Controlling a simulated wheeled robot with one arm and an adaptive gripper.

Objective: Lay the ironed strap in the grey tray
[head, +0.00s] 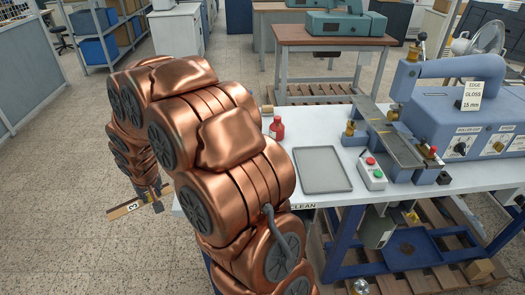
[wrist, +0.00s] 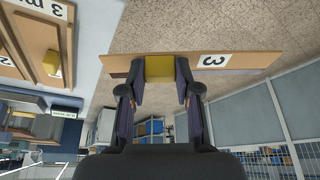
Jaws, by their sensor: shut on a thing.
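The strap (wrist: 225,62) is a long, flat tan strip with a white "3" label, seen in the wrist view. My gripper (wrist: 160,82) is shut on a yellow block at the strap's middle, one finger on each side. In the head view the strap (head: 119,212) is held over open floor, left of the white table and away from it; my copper arm partly hides the gripper. The grey tray (head: 322,170) lies flat and empty on the white table, to the right of my arm.
A red bottle (head: 277,128) stands behind the tray on the white table (head: 300,132). A button box (head: 371,173) and a blue machine (head: 450,112) are to the tray's right. In the wrist view, another tan piece (wrist: 30,38) with a "3" sign is at upper left.

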